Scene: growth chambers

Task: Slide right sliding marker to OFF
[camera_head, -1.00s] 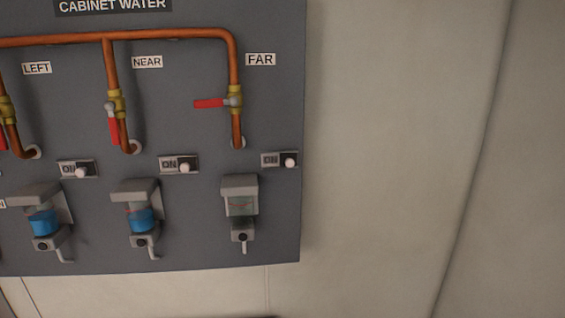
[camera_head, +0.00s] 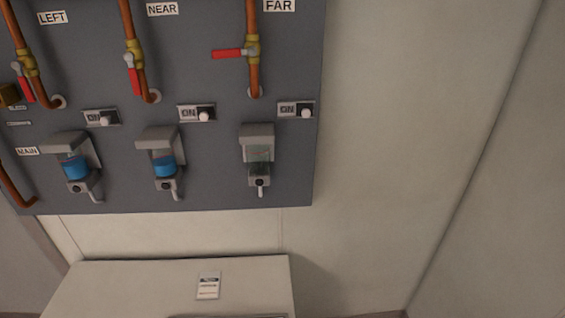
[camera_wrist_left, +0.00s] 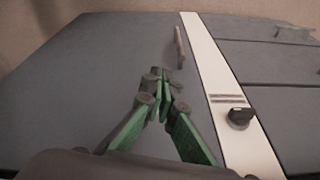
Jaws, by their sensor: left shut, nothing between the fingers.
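In the head view, three sliding markers sit in a row on the grey panel (camera_head: 215,75). The right sliding marker (camera_head: 296,110), under the FAR label, has its white knob (camera_head: 306,113) at the right end, with ON showing to its left. The middle marker (camera_head: 196,113) and the left marker (camera_head: 102,117) also show ON, the left one partly covered by its knob. My left gripper (camera_wrist_left: 164,76) shows only in the left wrist view, shut and empty, in front of a grey surface. My right gripper is in neither view.
The FAR valve's red handle (camera_head: 228,54) is horizontal; the NEAR one (camera_head: 134,80) hangs down. Below the markers are sight cups, two with blue liquid. A pale cabinet (camera_head: 150,285) stands below the panel. The wall to the right (camera_head: 420,120) is bare.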

